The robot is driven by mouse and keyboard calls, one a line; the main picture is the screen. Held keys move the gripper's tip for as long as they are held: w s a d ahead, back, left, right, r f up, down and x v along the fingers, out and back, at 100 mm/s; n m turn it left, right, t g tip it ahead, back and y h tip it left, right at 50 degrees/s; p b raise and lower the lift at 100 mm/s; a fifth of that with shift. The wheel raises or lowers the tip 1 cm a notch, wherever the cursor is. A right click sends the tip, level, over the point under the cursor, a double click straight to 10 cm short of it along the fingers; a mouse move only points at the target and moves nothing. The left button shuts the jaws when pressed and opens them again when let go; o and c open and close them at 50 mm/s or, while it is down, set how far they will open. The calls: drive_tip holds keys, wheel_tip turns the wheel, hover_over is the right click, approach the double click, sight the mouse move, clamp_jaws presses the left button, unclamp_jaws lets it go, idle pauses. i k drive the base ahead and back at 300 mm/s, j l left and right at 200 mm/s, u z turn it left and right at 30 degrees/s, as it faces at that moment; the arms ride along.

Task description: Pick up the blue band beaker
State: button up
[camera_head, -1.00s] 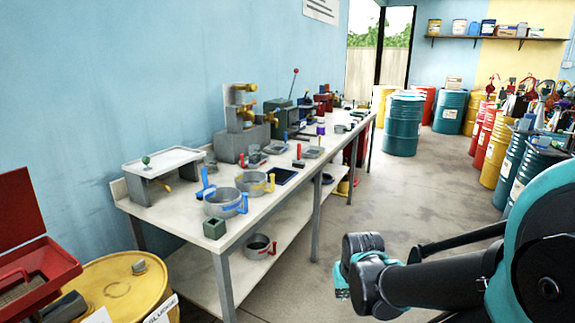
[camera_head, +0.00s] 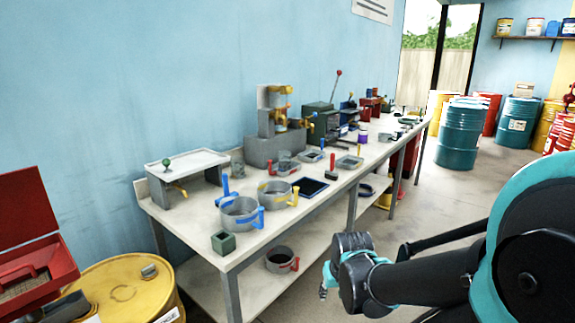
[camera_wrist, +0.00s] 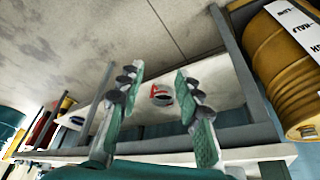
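The blue band beaker (camera_head: 240,213) is a grey metal cup with a blue handle. It stands upright near the front of the long workbench (camera_head: 203,238). My gripper (camera_head: 328,281) is in front of the bench, to the right of the beaker and apart from it. In the wrist view my gripper (camera_wrist: 155,88) has its two green-padded fingers spread apart with nothing held between them. The blue band beaker cannot be made out in the wrist view.
A yellow-handled beaker (camera_head: 276,195) stands just behind. A small green box (camera_head: 223,242) sits at the bench corner. A red-handled cup (camera_head: 281,260) is on the lower shelf. A yellow drum (camera_head: 122,287) stands at the left.

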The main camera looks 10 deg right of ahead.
sight(285, 157)
drive_tip(key=i+l, duration=0.35)
drive_tip(key=l, duration=0.2)
drive_tip(key=i+l+z, duration=0.1)
drive_tip(key=i+l, duration=0.25)
drive_tip(key=l, duration=0.25)
drive_tip(key=i+l, duration=0.4)
drive_tip(key=l, duration=0.15)
